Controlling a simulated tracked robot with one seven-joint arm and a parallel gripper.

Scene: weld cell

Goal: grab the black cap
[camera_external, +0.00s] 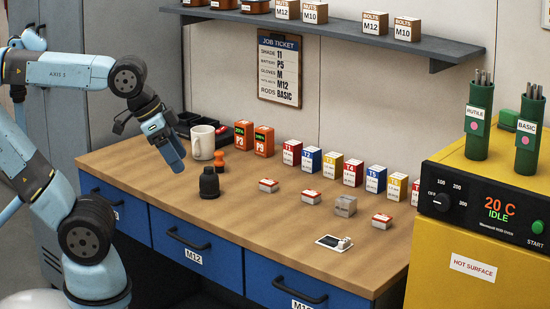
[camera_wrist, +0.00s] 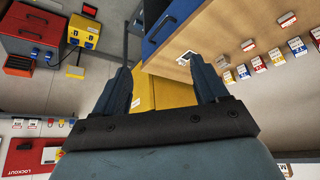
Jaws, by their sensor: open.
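The black cap (camera_external: 209,184) is a dark, stepped piece with a narrower rounded top. It stands upright on the wooden workbench (camera_external: 150,172), near the front edge in the external view. My gripper (camera_external: 176,160) hangs above the bench, up and to the left of the black cap, apart from it. In the wrist view my gripper (camera_wrist: 164,84) shows two dark fingers spread wide with nothing between them. I cannot make out the black cap in the wrist view.
An orange piece (camera_external: 219,160) and a white mug (camera_external: 202,142) stand close behind the cap. Orange battery boxes (camera_external: 243,135) are behind. Small red-white boxes (camera_external: 268,185) lie to the right. A shelf (camera_external: 340,35) overhangs the back. Bare bench lies in front of the cap.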

